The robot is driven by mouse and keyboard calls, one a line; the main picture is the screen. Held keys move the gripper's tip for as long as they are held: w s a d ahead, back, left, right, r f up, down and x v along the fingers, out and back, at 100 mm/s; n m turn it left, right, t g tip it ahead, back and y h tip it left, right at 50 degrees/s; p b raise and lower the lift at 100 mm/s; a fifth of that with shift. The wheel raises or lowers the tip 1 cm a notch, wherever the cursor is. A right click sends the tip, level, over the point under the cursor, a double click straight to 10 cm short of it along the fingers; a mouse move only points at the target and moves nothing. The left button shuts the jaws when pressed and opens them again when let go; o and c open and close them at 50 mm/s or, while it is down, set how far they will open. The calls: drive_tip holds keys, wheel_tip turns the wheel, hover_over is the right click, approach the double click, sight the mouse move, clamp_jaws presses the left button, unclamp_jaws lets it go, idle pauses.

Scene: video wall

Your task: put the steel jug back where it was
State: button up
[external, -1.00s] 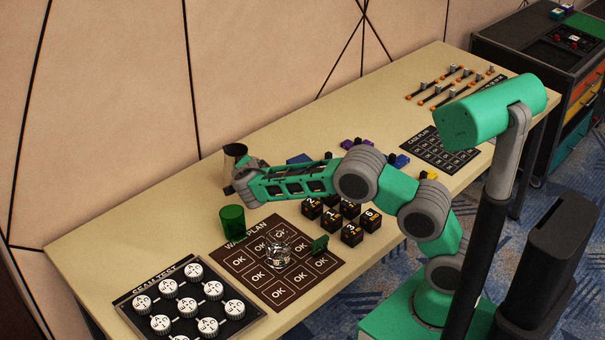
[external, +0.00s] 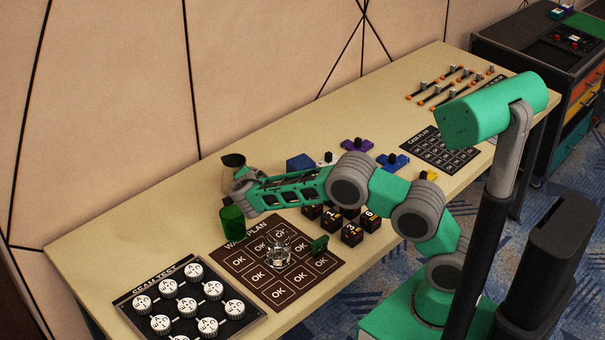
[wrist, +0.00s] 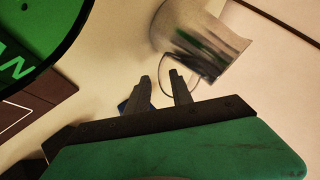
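A green cup (external: 232,223) stands close in front of my gripper and fills the upper left of the wrist view. A clear glass (external: 279,254) stands on the brown plan mat (external: 257,280). Dark numbered cubes (external: 352,233) lie under my arm. The back left table is clear.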

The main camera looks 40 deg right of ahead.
drive_tip(key=shift+r, duration=0.2)
drive_tip(key=v, duration=1.2)
drive_tip(key=shift+b, duration=0.3)
drive_tip(key=shift+f, duration=0.1)
